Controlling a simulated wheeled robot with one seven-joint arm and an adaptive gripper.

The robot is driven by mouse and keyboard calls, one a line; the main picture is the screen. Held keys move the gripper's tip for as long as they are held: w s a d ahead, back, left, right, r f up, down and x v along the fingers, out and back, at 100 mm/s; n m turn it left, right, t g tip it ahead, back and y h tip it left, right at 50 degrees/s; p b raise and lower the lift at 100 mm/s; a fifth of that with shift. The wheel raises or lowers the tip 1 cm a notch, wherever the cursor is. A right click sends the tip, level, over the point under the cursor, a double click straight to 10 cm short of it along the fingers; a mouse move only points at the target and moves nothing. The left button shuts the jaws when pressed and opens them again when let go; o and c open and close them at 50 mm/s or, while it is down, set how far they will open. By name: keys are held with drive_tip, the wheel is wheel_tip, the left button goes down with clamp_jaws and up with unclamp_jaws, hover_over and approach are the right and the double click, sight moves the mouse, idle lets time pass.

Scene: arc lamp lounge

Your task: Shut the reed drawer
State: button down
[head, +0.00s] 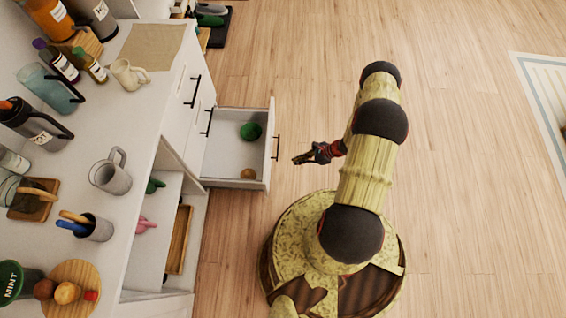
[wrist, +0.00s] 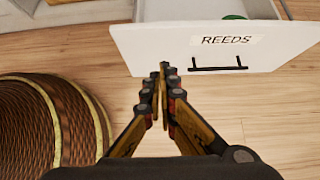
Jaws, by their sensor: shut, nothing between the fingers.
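The reed drawer (head: 236,146) is pulled out from the white cabinet in the head view. A green item (head: 250,131) and a small orange-brown round item (head: 248,174) lie inside it. In the wrist view its white front (wrist: 140,45) carries a label reading REEDS and a black bar handle (wrist: 219,68). My gripper (head: 299,159) is shut and empty, a little to the right of the drawer front in the head view. In the wrist view my gripper (wrist: 164,68) points toward the drawer front, left of the handle. I cannot tell whether the fingertips touch it.
The white counter (head: 135,185) above holds mugs, bottles and a grey pitcher (head: 110,173). An open cabinet compartment (head: 158,215) is below it, with a pink item and a wooden board.

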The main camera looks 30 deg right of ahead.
drive_tip(key=w+a+r+b+x, duration=0.1)
drive_tip(key=b+x, duration=0.3)
drive_tip(key=x, duration=0.8)
drive_tip(key=shift+a+r+b, duration=0.4)
drive_tip(key=shift+w, duration=0.1)
